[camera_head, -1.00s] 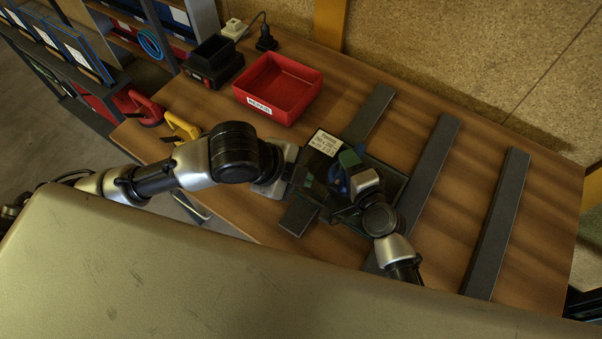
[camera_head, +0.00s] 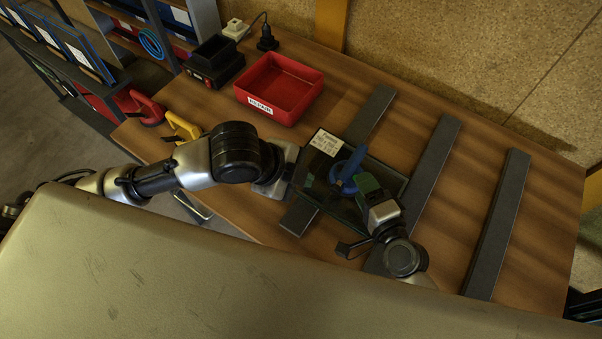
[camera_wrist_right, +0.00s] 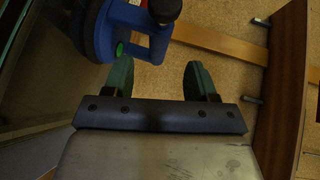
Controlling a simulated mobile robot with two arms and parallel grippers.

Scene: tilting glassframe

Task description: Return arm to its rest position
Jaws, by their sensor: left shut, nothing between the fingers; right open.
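A dark glass pane (camera_head: 385,172) with a white label (camera_head: 326,142) lies across the dark bars on the table. A blue suction lifter (camera_head: 348,170) stands on the pane; it also shows in the right wrist view (camera_wrist_right: 108,32). My right gripper (camera_head: 367,184) is just right of the lifter, apart from it. Its green fingers (camera_wrist_right: 158,82) are open and empty, below the lifter in the wrist view. My left gripper (camera_head: 306,180) is shut at the pane's left edge, its fingertips partly hidden; I cannot tell whether it touches the glass.
A red bin (camera_head: 279,88) and a black charger (camera_head: 213,62) stand at the back left of the wooden table (camera_head: 345,68). Yellow (camera_head: 182,126) and red (camera_head: 148,108) lifters sit at the left edge. A dark bar (camera_head: 497,225) lies at right, with bare tabletop around it.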

